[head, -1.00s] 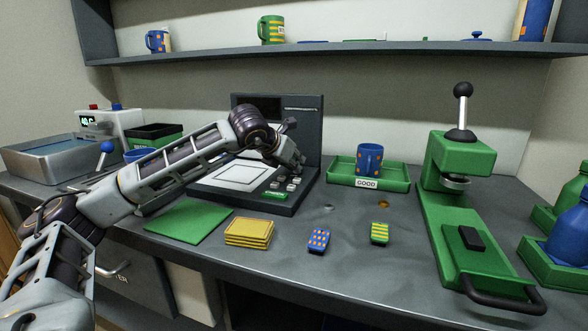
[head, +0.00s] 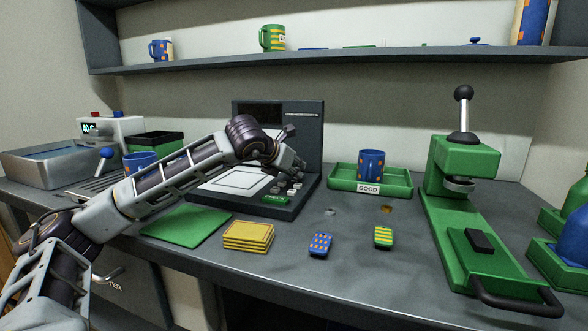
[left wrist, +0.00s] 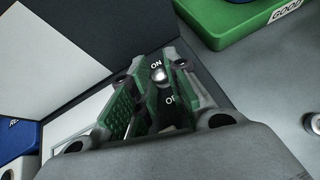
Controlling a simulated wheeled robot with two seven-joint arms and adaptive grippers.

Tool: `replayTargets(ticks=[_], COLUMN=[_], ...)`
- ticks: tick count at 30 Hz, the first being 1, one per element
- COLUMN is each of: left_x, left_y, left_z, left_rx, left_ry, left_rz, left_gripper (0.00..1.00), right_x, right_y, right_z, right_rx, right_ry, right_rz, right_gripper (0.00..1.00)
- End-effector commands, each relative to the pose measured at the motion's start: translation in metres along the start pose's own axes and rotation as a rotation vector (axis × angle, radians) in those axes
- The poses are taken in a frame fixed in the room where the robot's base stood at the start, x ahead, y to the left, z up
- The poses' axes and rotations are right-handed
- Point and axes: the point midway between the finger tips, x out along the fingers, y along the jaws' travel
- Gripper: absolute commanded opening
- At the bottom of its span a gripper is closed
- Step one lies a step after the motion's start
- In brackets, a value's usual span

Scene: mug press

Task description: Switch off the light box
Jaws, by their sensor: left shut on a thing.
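The light box (head: 312,140) is a dark grey unit with an upright back and a bright white panel (head: 235,180) on its base. My left gripper (head: 292,166) is low over the right side of the box. In the left wrist view, the gripper (left wrist: 152,72) is closed around a small switch with a silver round tip (left wrist: 159,75), beside the word ON. The word OFF is partly hidden by a finger. My right gripper is not in view.
A green tray (head: 343,184) marked GOOD holds a blue mug (head: 371,165) to the right. A green press (head: 463,160) stands farther right. Yellow coasters (head: 248,235), a green mat (head: 187,226) and two small patterned pieces lie in front. A shelf (head: 350,55) hangs above.

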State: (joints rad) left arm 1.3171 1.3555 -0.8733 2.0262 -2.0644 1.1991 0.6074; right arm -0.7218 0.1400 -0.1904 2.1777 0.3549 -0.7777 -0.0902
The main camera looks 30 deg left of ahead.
Motion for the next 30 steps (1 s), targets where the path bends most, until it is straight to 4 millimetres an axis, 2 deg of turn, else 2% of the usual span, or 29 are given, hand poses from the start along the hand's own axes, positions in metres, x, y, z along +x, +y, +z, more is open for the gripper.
replayTargets(ticks=[2, 3, 7, 20, 26, 30], left_x=[0.0, 0.0, 0.0, -0.002, -0.016, -0.033], left_y=[0.0, 0.0, 0.0, 0.0, 0.001, 0.0], left_z=[-0.001, -0.001, -0.001, 0.0, 0.0, 0.0], left_rx=[0.0, 0.0, 0.0, 0.0, 0.0, 0.001], left_ry=[0.001, 0.001, 0.001, 0.001, -0.001, 0.0], left_rz=[0.001, 0.001, 0.0, 0.0, 0.001, 0.001], left_gripper=[0.0, 0.22, 0.39, 0.39, 0.39, 0.39], right_x=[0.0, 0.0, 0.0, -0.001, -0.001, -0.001], right_y=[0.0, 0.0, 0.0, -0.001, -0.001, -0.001], right_z=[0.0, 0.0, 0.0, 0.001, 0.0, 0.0], right_rx=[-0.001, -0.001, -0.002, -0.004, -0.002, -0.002], right_ry=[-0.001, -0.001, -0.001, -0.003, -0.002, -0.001], right_rz=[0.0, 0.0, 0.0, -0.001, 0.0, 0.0], right_gripper=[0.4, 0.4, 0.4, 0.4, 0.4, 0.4])
